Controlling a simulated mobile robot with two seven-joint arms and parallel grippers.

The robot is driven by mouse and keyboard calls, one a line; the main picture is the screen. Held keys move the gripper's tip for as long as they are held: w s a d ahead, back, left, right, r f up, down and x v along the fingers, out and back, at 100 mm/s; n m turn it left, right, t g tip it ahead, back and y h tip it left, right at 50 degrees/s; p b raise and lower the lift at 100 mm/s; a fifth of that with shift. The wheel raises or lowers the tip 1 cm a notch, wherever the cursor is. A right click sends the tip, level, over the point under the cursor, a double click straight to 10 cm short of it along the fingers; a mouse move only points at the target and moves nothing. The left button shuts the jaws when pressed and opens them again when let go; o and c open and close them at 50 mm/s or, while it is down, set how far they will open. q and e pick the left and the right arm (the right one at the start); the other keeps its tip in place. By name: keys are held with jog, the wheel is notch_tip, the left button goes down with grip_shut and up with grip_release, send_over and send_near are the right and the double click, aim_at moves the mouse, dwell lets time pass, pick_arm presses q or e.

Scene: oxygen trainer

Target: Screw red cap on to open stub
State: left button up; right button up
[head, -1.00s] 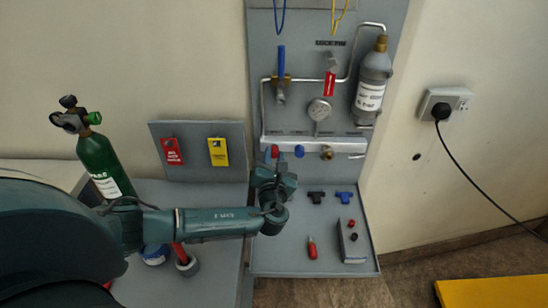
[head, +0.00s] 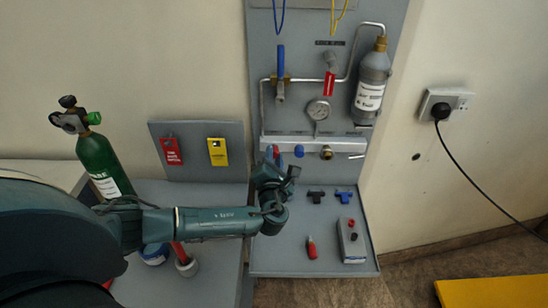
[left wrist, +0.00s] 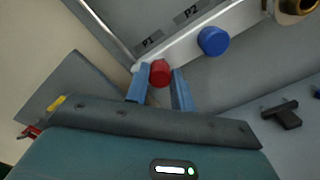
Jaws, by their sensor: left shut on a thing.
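The red cap (left wrist: 160,73) is between the blue fingers of my left gripper (left wrist: 160,90), at the left end of the pale manifold bar by the P1 label. My left gripper (head: 272,160) is shut on it. In the head view only a bit of red (head: 276,152) shows beside the gripper. I cannot tell whether the cap is seated on a stub there; what lies behind it is hidden. A blue cap (left wrist: 213,41) is on the bar at P2, and it also shows in the head view (head: 299,151). A brass stub (head: 326,153) further right has no cap. My right gripper is not in view.
The lower shelf holds a black tee handle (head: 316,197), a blue one (head: 344,197), a red-handled item (head: 312,248) and a grey box (head: 352,240). A green cylinder (head: 100,165) stands at left. A gauge (head: 318,110) and grey bottle (head: 373,80) are above the bar.

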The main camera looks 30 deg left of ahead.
pick_arm(q)
jog(key=m, duration=0.3)
jog(key=shift+r, duration=0.1)
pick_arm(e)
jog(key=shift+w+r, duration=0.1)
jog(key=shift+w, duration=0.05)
pick_arm(q)
jog(key=m, duration=0.3)
jog(key=shift+w+m, duration=0.1)
jog(key=shift+m, duration=0.2)
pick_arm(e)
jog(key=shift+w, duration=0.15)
pick_arm(q)
jog(key=shift+m, duration=0.5)
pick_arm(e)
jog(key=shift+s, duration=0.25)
